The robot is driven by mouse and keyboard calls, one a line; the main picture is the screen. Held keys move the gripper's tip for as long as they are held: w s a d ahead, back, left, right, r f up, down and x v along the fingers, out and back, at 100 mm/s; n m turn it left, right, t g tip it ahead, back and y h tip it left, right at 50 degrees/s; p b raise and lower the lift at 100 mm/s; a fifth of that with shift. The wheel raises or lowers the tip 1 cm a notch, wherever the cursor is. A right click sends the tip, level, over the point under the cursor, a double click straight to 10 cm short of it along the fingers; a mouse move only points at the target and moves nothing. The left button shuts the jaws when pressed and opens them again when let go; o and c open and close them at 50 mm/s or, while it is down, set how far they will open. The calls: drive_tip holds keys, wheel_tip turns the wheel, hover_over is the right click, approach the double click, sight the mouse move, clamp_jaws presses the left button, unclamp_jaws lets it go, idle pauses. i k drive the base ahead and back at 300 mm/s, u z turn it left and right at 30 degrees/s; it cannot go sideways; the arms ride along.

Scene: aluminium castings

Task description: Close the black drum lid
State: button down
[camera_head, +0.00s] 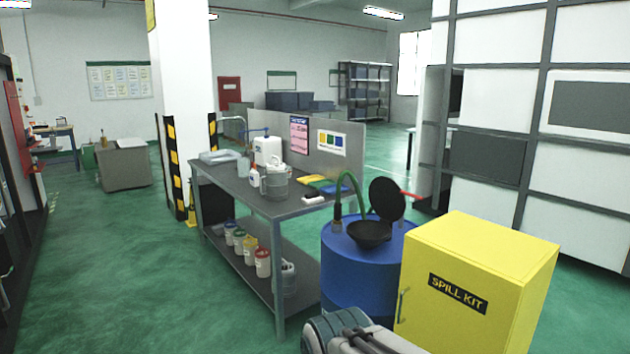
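A blue drum (358,273) stands right of the workbench's near end. A black funnel (369,233) sits on its top. The round black lid (387,199) stands raised at the back right of the funnel, tilted up, so the funnel is open. A red handle (411,195) sticks out to the right of the lid. A grey and white part of my arm (345,335) shows at the bottom edge, in front of the drum. My gripper's fingers cannot be made out, and nothing of mine touches the lid.
A yellow spill kit cabinet (478,285) stands close to the drum's right. A grey workbench (240,187) with bottles and a metal can is on the left. A green hose (351,180) rises beside the funnel. Green floor (130,270) lies free at the left.

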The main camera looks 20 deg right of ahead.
sight(387, 198)
drive_tip(key=u, duration=0.2)
drive_tip(key=i, duration=1.55)
drive_tip(key=z, duration=0.65)
drive_tip(key=i, duration=0.95)
drive_tip(key=z, duration=1.5)
drive_tip(key=i, duration=0.55)
drive_tip(key=z, duration=0.5)
